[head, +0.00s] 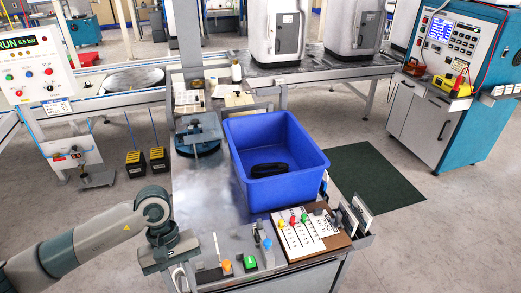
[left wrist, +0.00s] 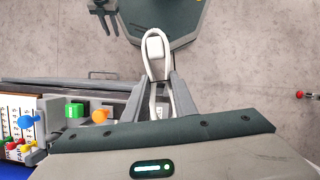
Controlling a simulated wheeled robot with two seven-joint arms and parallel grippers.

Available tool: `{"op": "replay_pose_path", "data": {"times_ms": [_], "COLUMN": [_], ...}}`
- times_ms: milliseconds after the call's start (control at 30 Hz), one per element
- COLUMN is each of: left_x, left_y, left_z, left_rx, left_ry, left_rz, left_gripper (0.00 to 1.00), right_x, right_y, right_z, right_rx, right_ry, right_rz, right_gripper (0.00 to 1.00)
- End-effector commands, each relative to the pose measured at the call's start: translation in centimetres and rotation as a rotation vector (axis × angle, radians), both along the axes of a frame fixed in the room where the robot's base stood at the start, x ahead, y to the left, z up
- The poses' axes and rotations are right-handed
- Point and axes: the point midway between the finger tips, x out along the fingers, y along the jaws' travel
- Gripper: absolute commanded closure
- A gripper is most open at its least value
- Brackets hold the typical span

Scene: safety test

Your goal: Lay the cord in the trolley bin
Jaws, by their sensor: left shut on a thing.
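A white cord (left wrist: 151,106) with a white block (left wrist: 156,46) on it is held between the fingers of my left gripper (left wrist: 162,92) in the left wrist view. Its loop sticks out past the fingertips. In the head view, my left gripper (head: 174,264) is at the front left corner of the metal worktop, and a bit of the cord (head: 178,279) shows below it. The blue bin (head: 255,197) stands on the worktop, right of and beyond the gripper, with a dark item (head: 268,169) inside. My right gripper (left wrist: 105,16) shows small at the top of the left wrist view, fingers apart.
A board with coloured pegs (head: 308,236) lies in front of the bin. A green button (head: 250,262) and orange knob (head: 226,266) sit at the front edge. A blue-grey device (head: 198,134) stands left of the bin. Bare worktop (head: 205,190) lies between gripper and bin.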

Motion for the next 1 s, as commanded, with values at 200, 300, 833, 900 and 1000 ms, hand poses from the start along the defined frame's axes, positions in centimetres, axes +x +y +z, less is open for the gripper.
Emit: {"op": "replay_pose_path", "data": {"times_ms": [200,300,833,900,1000], "left_x": [-0.1,-0.2,-0.2,-0.2,-0.2], "left_y": [1.7,2.1,2.5,2.5,2.5], "left_z": [-0.7,-0.8,-0.9,-0.9,-0.9], "left_rx": [-0.001,-0.004,-0.006,-0.006,-0.006], "left_ry": [0.007,0.011,0.017,0.017,0.017], "left_rz": [-0.329,-0.418,-0.480,-0.480,-0.479], "left_gripper": [1.00,1.00,1.00,1.00,1.00], "right_x": [0.0,0.0,0.0,0.0,-0.1], "right_y": [0.0,0.0,0.0,0.0,0.0], "right_z": [0.0,0.0,0.0,0.0,0.0], "right_rx": [0.000,0.000,0.000,0.000,0.000], "right_ry": [0.000,0.000,0.001,0.001,0.001], "right_rz": [0.000,0.000,0.000,0.000,0.000], "right_gripper": [0.69,0.69,0.69,0.69,0.69]}}
